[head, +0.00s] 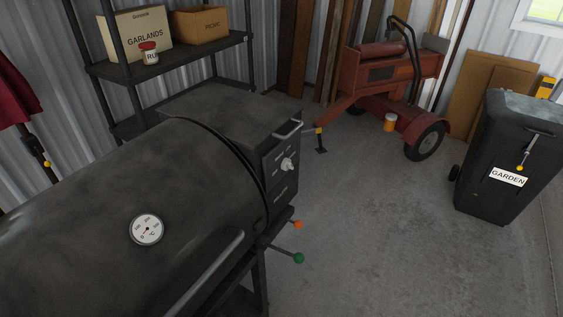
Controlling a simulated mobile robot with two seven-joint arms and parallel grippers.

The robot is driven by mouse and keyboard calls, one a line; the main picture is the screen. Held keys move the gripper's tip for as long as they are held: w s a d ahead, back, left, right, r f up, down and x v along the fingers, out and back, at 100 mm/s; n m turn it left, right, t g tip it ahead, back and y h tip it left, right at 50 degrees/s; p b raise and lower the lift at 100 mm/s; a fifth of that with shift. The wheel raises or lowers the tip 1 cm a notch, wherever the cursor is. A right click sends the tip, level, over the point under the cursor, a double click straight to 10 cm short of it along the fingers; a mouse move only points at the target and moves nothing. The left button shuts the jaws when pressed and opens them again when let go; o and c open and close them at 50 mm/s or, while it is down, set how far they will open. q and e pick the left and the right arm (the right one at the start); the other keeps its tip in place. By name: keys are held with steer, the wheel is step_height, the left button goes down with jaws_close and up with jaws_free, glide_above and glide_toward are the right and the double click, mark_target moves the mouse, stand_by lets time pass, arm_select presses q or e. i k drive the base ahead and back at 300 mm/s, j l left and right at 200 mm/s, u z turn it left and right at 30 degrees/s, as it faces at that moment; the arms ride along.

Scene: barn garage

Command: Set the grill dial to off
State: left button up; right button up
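The black barrel grill (90,220) fills the lower left of the head view, with its lid down. A box-shaped hopper (225,115) is at its right end. A pale silver dial (287,164) sits on the hopper's dark front panel (279,180), among small white markings. The dial's setting is too small to read. A round white thermometer gauge (146,229) is on the grill lid. Neither of my grippers shows in this view.
Levers with an orange knob (297,224) and a green knob (298,258) stick out below the panel. A black shelf (180,55) holds boxes behind. A red wheeled machine (390,85) and a GARDEN bin (507,160) stand right. The concrete floor (375,220) between is clear.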

mark_target(286, 164)
steer(key=u, duration=0.35)
steer(key=i+l+u, duration=0.1)
steer(key=u, duration=0.2)
steer(key=l+u, duration=0.15)
steer(key=u, duration=0.2)
steer(key=i+l+u, duration=0.1)
steer(key=l+u, duration=0.55)
steer(key=l, duration=0.2)
steer(key=l+u, duration=0.15)
steer(key=l, duration=0.45)
steer(key=k+l+u, duration=0.1)
steer(key=l, duration=0.55)
steer(key=l+u, duration=0.15)
steer(key=l, duration=0.45)
steer(key=k, duration=0.05)
